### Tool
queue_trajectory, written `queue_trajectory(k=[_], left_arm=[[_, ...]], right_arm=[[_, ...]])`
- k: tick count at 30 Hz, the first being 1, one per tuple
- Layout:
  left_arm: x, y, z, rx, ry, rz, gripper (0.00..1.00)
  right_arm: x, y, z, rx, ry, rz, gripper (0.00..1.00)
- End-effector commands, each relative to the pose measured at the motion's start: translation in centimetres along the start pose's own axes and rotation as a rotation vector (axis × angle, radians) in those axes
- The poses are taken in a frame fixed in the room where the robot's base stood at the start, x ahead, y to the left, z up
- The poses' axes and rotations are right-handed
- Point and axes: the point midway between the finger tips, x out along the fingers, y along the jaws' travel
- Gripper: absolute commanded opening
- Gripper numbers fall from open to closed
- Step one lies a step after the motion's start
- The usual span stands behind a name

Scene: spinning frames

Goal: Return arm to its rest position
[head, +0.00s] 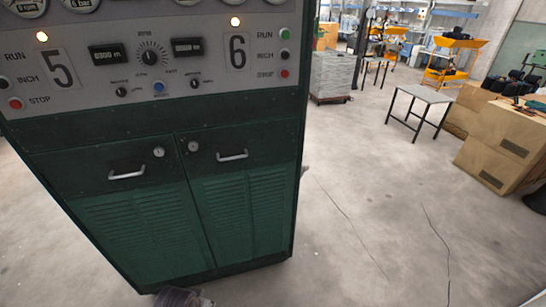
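Neither of my grippers can be made out in the head view, and no arm of mine clearly shows. A green control cabinet (165,215) fills the left half of the view. Its grey panel (80,78) has the numbers 5 and 6, dials, two displays, knobs and RUN, INCH and STOP buttons. Two lit lamps glow near the top. Its two lower louvred doors with silver handles are shut. A small dark grey piece (178,298) shows at the bottom edge in front of the cabinet; what it is cannot be told.
Open concrete floor (350,235) with thin dark lines lies right of the cabinet. A small table (424,94) stands further back. Cardboard boxes (494,160) are at the right. A grey stack (332,75), an orange stand (455,58) and shelving are at the back.

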Motion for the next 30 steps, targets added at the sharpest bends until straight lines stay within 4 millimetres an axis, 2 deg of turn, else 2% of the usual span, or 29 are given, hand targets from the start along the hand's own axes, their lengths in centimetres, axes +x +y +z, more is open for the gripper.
queue_trajectory(k=[3,15,20,30], left_arm=[[3.2,0.1,0.9,0.002,-0.014,0.002,0.29],[12.9,0.6,5.3,0.007,-0.048,0.007,0.29],[16.4,0.8,7.6,0.01,-0.061,0.009,0.29],[22.8,1.1,13.5,0.016,-0.092,0.013,0.29]], right_arm=[[0.0,0.0,0.0,0.0,0.0,0.0,0.0],[0.0,0.0,0.0,0.0,0.0,0.0,0.0],[0.0,0.0,0.0,0.0,0.0,0.0,0.0],[0.0,0.0,0.0,0.0,0.0,0.0,0.0]])
